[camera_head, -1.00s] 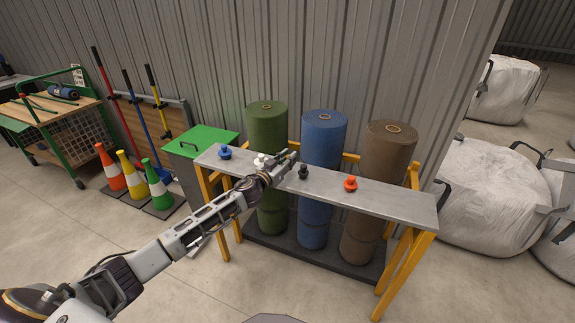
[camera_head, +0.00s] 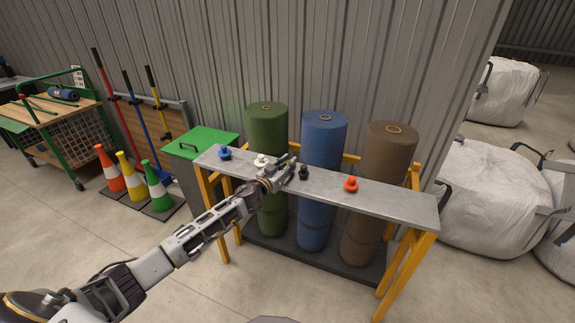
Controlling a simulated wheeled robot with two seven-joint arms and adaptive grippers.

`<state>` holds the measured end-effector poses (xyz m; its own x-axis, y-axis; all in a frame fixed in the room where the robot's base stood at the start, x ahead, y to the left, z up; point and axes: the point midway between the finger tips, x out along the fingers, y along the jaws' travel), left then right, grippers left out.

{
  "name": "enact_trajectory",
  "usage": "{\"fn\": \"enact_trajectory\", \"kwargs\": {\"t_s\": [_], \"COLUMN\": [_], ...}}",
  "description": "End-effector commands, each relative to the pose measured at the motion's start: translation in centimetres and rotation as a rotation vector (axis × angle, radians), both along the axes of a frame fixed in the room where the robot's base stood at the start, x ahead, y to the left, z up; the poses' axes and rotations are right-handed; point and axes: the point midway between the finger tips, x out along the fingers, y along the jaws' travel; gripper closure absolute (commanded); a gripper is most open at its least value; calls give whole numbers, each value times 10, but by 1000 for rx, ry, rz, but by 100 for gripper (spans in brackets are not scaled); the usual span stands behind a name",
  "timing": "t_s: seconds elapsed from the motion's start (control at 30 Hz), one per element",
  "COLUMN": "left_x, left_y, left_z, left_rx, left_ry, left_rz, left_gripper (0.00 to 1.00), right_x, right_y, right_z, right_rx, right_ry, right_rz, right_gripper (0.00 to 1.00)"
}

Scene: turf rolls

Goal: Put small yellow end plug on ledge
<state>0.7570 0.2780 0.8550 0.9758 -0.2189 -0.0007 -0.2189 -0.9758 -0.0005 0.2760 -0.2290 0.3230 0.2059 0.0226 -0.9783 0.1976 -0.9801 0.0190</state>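The ledge (camera_head: 395,198) is a long grey board on a yellow frame, in front of the upright turf rolls. A blue plug (camera_head: 225,154), a white plug (camera_head: 261,161), a dark plug (camera_head: 304,173) and an orange-red plug (camera_head: 351,185) stand along it. My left gripper (camera_head: 288,165) is over the ledge, between the white and dark plugs. Its fingers are too small to tell whether they are open or shut. I cannot make out a small yellow plug; the gripper could hide it. My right gripper is out of view.
Green (camera_head: 267,130), blue (camera_head: 323,138) and brown (camera_head: 390,150) rolls stand close behind the ledge. A green-topped bin (camera_head: 205,141) is at its left end, with cones (camera_head: 132,176) further left. The ledge's right end is clear.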

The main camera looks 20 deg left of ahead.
Motion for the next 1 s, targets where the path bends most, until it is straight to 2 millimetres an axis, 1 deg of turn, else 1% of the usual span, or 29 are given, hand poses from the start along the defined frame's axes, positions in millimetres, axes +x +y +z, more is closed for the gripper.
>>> {"fn": "enact_trajectory", "kwargs": {"t_s": [0.03, 0.13, 0.17, 0.7, 0.87, 1.0], "left_x": [0, 0, 0, 0, -8, -18], "left_y": [0, 0, 0, 0, 2, 4], "left_z": [0, 0, 0, 3, 2, 2], "left_rx": [0, 0, 0, -1, -2, -3], "left_ry": [0, 0, 0, 0, 1, 2], "left_rz": [0, 0, 0, 0, 0, 0], "left_gripper": [71, 58, 57, 57, 57, 57], "right_x": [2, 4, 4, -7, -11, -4], "right_y": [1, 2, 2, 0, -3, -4], "right_z": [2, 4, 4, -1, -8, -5], "right_rx": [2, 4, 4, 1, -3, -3], "right_ry": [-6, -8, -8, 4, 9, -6], "right_rz": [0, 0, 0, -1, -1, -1], "right_gripper": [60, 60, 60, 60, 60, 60]}}
